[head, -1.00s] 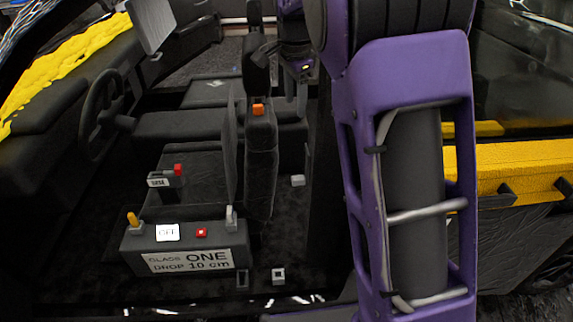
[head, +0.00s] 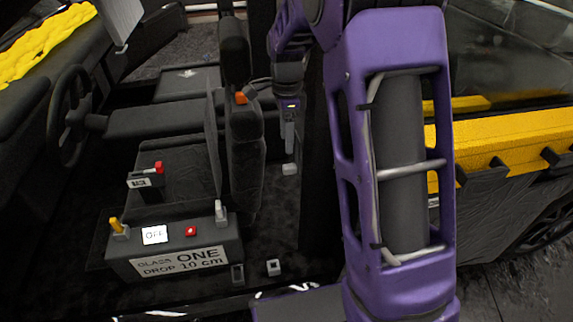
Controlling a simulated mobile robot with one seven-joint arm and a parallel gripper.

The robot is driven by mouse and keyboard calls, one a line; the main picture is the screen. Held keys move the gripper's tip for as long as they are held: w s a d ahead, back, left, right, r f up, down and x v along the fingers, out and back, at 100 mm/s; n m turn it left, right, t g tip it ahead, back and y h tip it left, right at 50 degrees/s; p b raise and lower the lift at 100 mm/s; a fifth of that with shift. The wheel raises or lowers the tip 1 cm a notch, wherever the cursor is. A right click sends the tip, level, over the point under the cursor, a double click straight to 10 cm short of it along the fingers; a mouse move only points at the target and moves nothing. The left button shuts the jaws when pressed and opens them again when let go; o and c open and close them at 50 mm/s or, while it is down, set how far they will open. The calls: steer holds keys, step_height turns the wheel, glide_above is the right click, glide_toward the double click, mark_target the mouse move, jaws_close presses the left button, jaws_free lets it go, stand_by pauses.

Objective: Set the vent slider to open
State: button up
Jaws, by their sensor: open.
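My gripper (head: 289,149) is open and hangs fingers-down inside the vehicle, right of the upright black seat back. Its fingertips appear just above a small light-grey block (head: 289,168) in the picture; I cannot tell whether they touch it. Nothing shows between the fingers, which are small and seen nearly edge-on. No part is clearly labelled as the vent slider, and I cannot tell whether the grey block is its knob. A grey lever (head: 221,214) stands upright on the right end of the dark control box (head: 120,265). My gripper is apart from that box.
The control box has a yellow-topped lever (head: 117,226), an OFF display (head: 154,234) and a red button (head: 191,231). A red-handled piece (head: 157,168) sits behind it. The seat back (head: 247,165) carries an orange piece (head: 240,98). A steering wheel (head: 70,115) is left.

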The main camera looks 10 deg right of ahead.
mark_target(287, 167)
step_height(287, 167, down, 9)
steer(key=shift+f+b, duration=0.1)
steer(key=shift+b, duration=0.5)
jaws_close()
stand_by(1.1)
